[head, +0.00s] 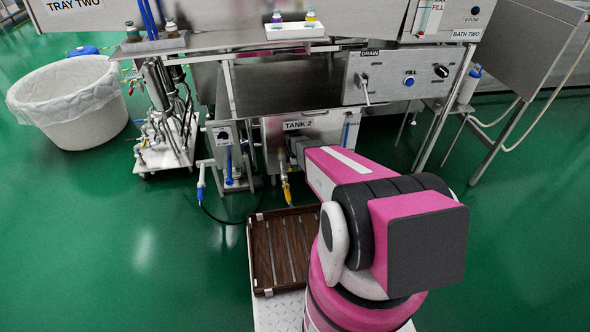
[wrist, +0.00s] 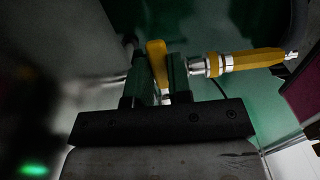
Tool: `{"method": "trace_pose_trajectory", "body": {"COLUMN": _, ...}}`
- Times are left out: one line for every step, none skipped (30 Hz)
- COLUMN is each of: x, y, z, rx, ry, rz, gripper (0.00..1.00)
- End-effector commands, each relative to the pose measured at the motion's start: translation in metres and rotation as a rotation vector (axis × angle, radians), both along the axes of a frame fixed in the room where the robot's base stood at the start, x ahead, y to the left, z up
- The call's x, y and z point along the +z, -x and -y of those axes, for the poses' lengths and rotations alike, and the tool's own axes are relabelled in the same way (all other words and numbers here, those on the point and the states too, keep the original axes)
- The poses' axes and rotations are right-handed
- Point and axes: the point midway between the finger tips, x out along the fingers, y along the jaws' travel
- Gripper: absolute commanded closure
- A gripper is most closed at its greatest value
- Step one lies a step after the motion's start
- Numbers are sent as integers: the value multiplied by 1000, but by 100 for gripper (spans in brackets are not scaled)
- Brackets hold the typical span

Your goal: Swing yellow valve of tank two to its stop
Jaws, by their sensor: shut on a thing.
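Tank two is the steel box labelled TANK 2 (head: 299,125) under the bench in the head view. In the wrist view, the yellow valve lever (wrist: 157,57) stands between the two dark fingers of my gripper (wrist: 156,78). The gripper is shut on it. A metal fitting with a yellow sleeve (wrist: 250,61) lies to the right of the lever in the wrist view. A yellow fitting (head: 287,192) hangs below the tank in the head view. My pink arm reaches to the tank front there and hides part of it. The valve's stop cannot be made out.
A brown slatted crate (head: 254,258) lies below the tank, beside my arm. A pump cart (head: 166,150) and a white lined bin (head: 72,105) stand to the left. Green floor is clear at left.

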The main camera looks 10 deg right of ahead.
Motion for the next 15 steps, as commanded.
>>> {"method": "trace_pose_trajectory", "body": {"x": 0, "y": -2, "z": 0, "rx": 20, "ry": 0, "rz": 1, "gripper": 100}}
{"method": "trace_pose_trajectory", "body": {"x": 0, "y": -2, "z": 0, "rx": 29, "ry": 0, "rz": 1, "gripper": 100}}
{"method": "trace_pose_trajectory", "body": {"x": 0, "y": -3, "z": 0, "rx": 38, "ry": 0, "rz": 1, "gripper": 100}}
{"method": "trace_pose_trajectory", "body": {"x": 0, "y": -3, "z": 0, "rx": 43, "ry": 0, "rz": 1, "gripper": 100}}
{"method": "trace_pose_trajectory", "body": {"x": 0, "y": -3, "z": 0, "rx": 45, "ry": 0, "rz": 1, "gripper": 100}}
{"method": "trace_pose_trajectory", "body": {"x": 0, "y": -3, "z": 0, "rx": 47, "ry": 0, "rz": 1, "gripper": 100}}
{"method": "trace_pose_trajectory", "body": {"x": 0, "y": -3, "z": 0, "rx": 47, "ry": 0, "rz": 1, "gripper": 100}}
{"method": "trace_pose_trajectory", "body": {"x": 0, "y": -3, "z": 0, "rx": 47, "ry": 0, "rz": 1, "gripper": 100}}
{"method": "trace_pose_trajectory", "body": {"x": 0, "y": -3, "z": 0, "rx": 47, "ry": 0, "rz": 1, "gripper": 100}}
{"method": "trace_pose_trajectory", "body": {"x": 0, "y": -3, "z": 0, "rx": 47, "ry": 0, "rz": 1, "gripper": 100}}
{"method": "trace_pose_trajectory", "body": {"x": 0, "y": -3, "z": 0, "rx": 47, "ry": 0, "rz": 1, "gripper": 100}}
{"method": "trace_pose_trajectory", "body": {"x": 0, "y": -3, "z": 0, "rx": 47, "ry": 0, "rz": 2, "gripper": 100}}
{"method": "trace_pose_trajectory", "body": {"x": 0, "y": -3, "z": 0, "rx": 47, "ry": 0, "rz": 2, "gripper": 75}}
{"method": "trace_pose_trajectory", "body": {"x": 0, "y": -3, "z": 0, "rx": 47, "ry": 0, "rz": 2, "gripper": 65}}
{"method": "trace_pose_trajectory", "body": {"x": 0, "y": -3, "z": 0, "rx": 46, "ry": 0, "rz": 2, "gripper": 55}}
